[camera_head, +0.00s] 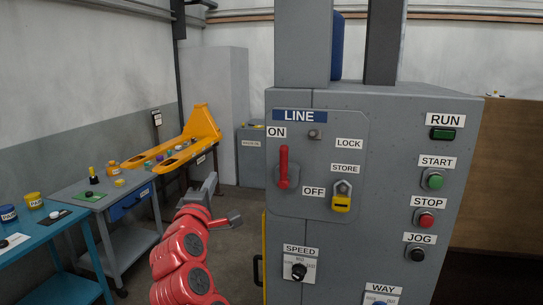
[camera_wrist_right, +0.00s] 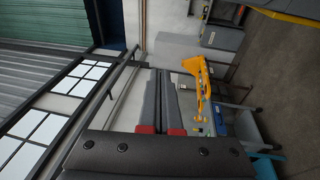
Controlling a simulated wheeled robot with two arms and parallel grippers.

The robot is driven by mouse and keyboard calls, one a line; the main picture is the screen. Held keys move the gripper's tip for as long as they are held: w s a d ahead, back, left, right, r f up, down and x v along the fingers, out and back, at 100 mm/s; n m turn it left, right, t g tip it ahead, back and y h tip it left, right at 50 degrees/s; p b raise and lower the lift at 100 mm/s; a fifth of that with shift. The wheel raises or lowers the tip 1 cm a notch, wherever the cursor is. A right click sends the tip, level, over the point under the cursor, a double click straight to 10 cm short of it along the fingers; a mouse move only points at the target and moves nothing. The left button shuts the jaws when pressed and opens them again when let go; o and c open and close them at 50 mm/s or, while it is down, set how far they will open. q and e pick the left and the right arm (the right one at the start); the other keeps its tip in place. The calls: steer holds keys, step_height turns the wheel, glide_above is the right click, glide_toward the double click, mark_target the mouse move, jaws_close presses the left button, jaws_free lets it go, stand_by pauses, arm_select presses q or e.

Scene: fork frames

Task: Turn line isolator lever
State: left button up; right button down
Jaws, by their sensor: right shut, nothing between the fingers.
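The line isolator lever (camera_head: 283,165) is a red handle on the LINE plate (camera_head: 322,180) of the grey cabinet. It stands upright, its top just below the ON label (camera_head: 276,132); the OFF label (camera_head: 313,191) is to its lower right. A yellow padlock (camera_head: 342,204) hangs by the STORE label (camera_head: 345,169). My right gripper (camera_head: 213,177) is to the left of the cabinet, apart from the lever, with its red arm below. Its fingers are shut and empty in the right wrist view (camera_wrist_right: 160,74). The lever is not in that view. My left gripper is not in view.
The cabinet also carries a SPEED knob (camera_head: 298,271) and green START (camera_head: 434,180), red STOP (camera_head: 425,219) and black JOG (camera_head: 415,253) buttons. At the left are a blue bench (camera_head: 40,236), a grey table (camera_head: 78,197) and a yellow forked piece (camera_head: 203,122).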

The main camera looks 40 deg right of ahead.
mark_target(284, 168)
steer(key=s+d+r+m+g+h, duration=0.2)
steer(key=s+d+r+m+g, duration=0.15)
steer(key=s, duration=0.25)
steer(key=w+d+f+p, duration=0.1)
steer(key=w+d+p, duration=0.2)
steer(key=d+p, duration=0.4)
steer(key=d, duration=0.4)
steer(key=shift+w+d+n+g, duration=0.2)
steer(key=shift+w+n+g, duration=0.15)
steer(key=shift+d+f, duration=0.1)
steer(key=shift+d, duration=0.05)
